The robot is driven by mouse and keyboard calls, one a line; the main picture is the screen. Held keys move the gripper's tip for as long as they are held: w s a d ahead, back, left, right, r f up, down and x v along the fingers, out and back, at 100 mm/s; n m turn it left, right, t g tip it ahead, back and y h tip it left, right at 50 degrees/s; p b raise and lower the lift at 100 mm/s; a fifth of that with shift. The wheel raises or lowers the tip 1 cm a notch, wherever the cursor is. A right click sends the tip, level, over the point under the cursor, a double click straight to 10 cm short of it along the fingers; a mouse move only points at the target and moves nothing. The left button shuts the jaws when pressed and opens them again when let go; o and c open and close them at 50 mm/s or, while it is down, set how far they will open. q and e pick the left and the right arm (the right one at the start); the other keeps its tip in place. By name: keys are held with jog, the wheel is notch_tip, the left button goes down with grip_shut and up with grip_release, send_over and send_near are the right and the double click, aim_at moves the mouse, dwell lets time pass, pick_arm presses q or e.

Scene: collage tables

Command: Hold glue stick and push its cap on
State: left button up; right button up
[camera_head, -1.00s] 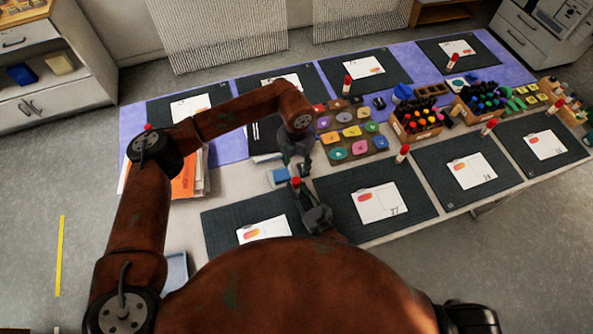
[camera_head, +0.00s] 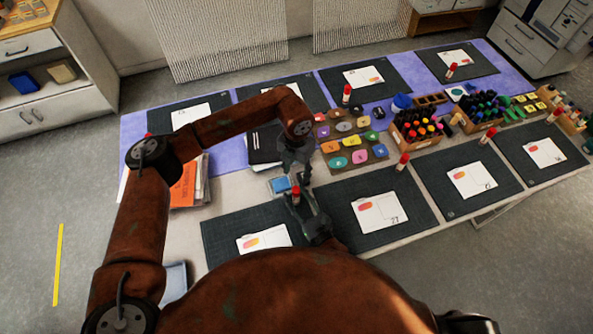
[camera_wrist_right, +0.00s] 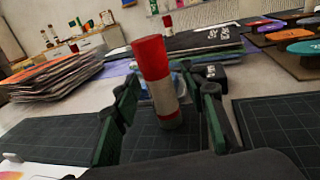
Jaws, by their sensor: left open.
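A glue stick (camera_wrist_right: 161,92) with a white body and a red cap (camera_wrist_right: 149,57) stands nearly upright at the back of the near dark mat. How far the cap is seated cannot be told. It also shows in the head view (camera_head: 296,196). My right gripper (camera_wrist_right: 163,118) is open, with its green fingers on either side of the stick's lower body and a gap on each side. It comes from the near side in the head view (camera_head: 303,202). My left gripper (camera_head: 296,172) is open and empty, pointing down just above and behind the cap.
A blue box (camera_head: 280,185) lies close behind the stick. Papers and folders (camera_head: 188,185) are to the left. Colored discs (camera_head: 350,140) and marker crates (camera_head: 415,128) stand to the right. Other glue sticks stand by other mats, one nearby (camera_head: 402,162).

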jog(key=v, duration=1.2)
jog(key=shift+f, duration=0.1)
